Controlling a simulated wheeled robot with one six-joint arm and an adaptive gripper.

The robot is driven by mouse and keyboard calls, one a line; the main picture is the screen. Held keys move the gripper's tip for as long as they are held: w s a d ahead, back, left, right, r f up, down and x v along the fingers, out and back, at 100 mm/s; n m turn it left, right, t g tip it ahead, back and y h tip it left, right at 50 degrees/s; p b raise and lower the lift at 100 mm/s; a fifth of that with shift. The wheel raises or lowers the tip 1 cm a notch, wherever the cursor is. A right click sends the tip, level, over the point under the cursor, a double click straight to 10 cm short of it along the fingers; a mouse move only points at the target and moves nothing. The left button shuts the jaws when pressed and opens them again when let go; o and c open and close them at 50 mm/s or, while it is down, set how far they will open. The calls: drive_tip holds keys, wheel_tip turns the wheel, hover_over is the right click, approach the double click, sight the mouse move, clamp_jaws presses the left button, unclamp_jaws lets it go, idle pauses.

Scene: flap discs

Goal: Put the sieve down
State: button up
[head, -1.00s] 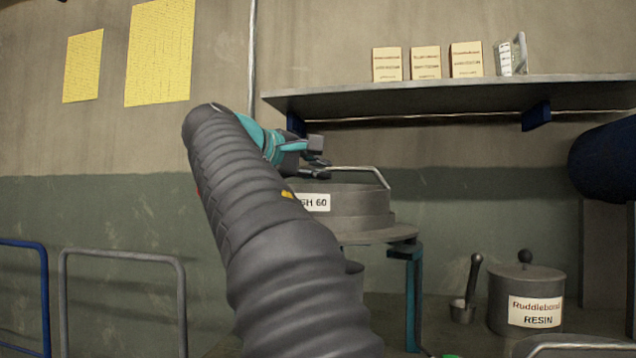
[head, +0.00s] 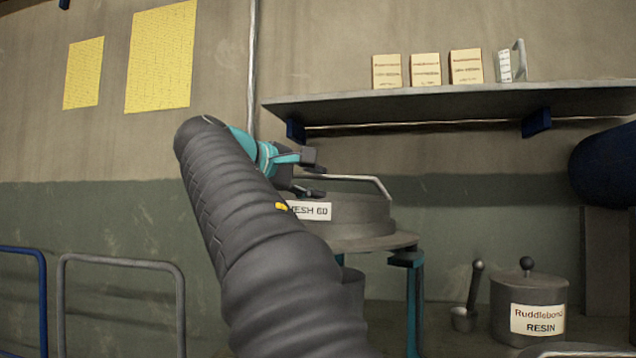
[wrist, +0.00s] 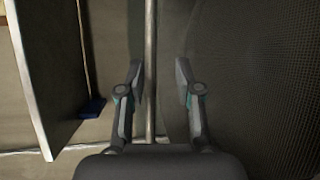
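The sieve (head: 352,212) is a round grey drum with a "MESH 60" label and a thin bar handle (head: 370,179) arching over its top. It sits level on the round top of a stand (head: 400,241) with teal legs. My gripper (head: 316,175) is at the left end of the handle, one finger above the bar and one below. In the wrist view my gripper (wrist: 160,85) has its fingers apart, with the handle bar (wrist: 150,60) between them, nearer the left finger. The sieve's mesh (wrist: 255,80) fills the right side there. My arm hides the sieve's left side.
A wall shelf (head: 440,102) with several small boxes (head: 425,70) hangs above the sieve. A lidded resin pot (head: 530,295) and a small cup with a pestle (head: 465,317) stand to the right. Metal rails (head: 120,262) are at lower left.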

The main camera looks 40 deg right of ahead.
drive_tip(key=p+v, duration=0.1)
drive_tip(key=v, duration=1)
drive_tip(key=shift+d, duration=0.15)
